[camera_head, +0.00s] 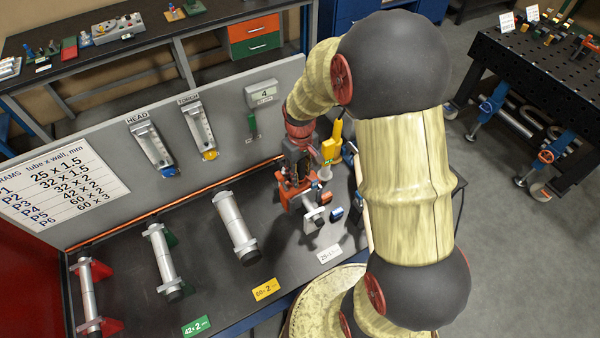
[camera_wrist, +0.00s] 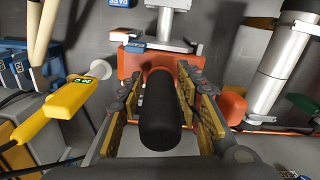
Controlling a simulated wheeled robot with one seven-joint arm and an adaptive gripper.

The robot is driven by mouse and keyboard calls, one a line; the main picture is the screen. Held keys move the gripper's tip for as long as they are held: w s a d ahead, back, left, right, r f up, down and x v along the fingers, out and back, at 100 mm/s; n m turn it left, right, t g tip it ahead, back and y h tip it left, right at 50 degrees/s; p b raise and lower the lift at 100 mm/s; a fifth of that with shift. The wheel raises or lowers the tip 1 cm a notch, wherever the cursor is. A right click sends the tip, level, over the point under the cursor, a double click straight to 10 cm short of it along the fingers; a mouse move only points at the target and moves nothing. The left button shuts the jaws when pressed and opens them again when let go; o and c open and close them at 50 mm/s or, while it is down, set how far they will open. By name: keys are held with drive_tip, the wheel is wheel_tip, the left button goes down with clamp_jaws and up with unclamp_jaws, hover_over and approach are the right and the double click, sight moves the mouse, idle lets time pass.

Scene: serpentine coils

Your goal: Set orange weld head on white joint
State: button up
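The orange weld head (camera_head: 288,192) hangs under my gripper (camera_head: 298,160), at the right end of the tube row. In the wrist view its black handle (camera_wrist: 160,115) lies between the yellow-padded fingers of my gripper (camera_wrist: 165,95), which look shut on it. Its orange body (camera_wrist: 130,62) shows beyond them. The white joint (camera_head: 314,218), a short thin tube on a white support, is just in front of the head. It also shows at the top of the wrist view (camera_wrist: 168,45). The head hides part of the joint, and I cannot tell whether they touch.
A yellow tool (camera_head: 332,143) stands close right of my gripper; it shows left in the wrist view (camera_wrist: 55,112). Small blue blocks (camera_head: 336,213) lie by the joint. The grey panel (camera_head: 225,110) rises behind.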

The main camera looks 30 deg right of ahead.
sight(302, 187)
drive_tip(key=shift+o, duration=1.2)
drive_tip(key=shift+s, duration=0.1)
wheel_tip(302, 187, up, 12)
drive_tip(key=shift+m, duration=0.3)
drive_tip(key=s+a+t+b, duration=0.2)
drive_tip(key=s+a+b, duration=0.2)
drive_tip(key=s+b, duration=0.4)
drive_tip(key=s+a+f+m+t+b, duration=0.1)
drive_tip(key=s+a+t+b, duration=0.2)
drive_tip(key=s+a+b, duration=0.2)
drive_tip(key=s+b, duration=0.2)
drive_tip(key=s, duration=0.2)
drive_tip(key=shift+s+a+t+b, duration=0.2)
drive_tip(key=shift+a+t+b, duration=0.1)
drive_tip(key=shift+b, duration=0.05)
